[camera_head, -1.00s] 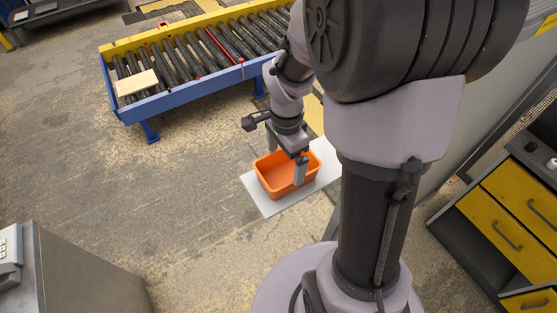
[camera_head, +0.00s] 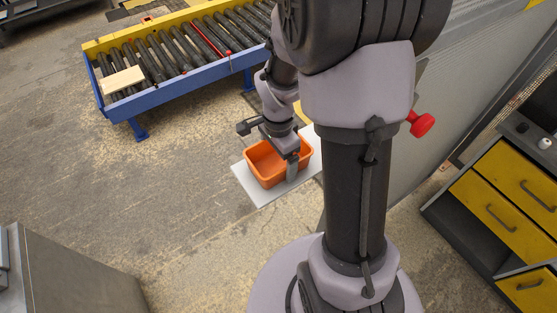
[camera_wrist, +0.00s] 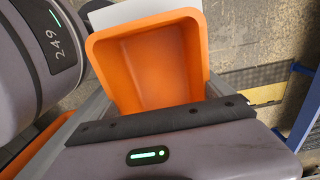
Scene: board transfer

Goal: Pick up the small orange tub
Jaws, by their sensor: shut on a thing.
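The small orange tub (camera_head: 264,167) sits upright on a pale flat board (camera_head: 258,198) on the floor; I see no gap under it. My gripper (camera_head: 286,160) points down at it, with one finger showing against the tub's right front side. In the wrist view the empty, open-topped tub (camera_wrist: 150,68) lies between the two fingers of my gripper (camera_wrist: 152,100), which is shut on it. The gripper's body hides the tub's near part, and the far finger is hidden in the head view.
A roller conveyor (camera_head: 185,88) with a blue and yellow frame stands at the back, a light wooden piece (camera_head: 122,80) on its left end. A grey cabinet (camera_head: 60,270) is at front left, yellow drawers (camera_head: 510,190) at right. Floor left of the board is clear.

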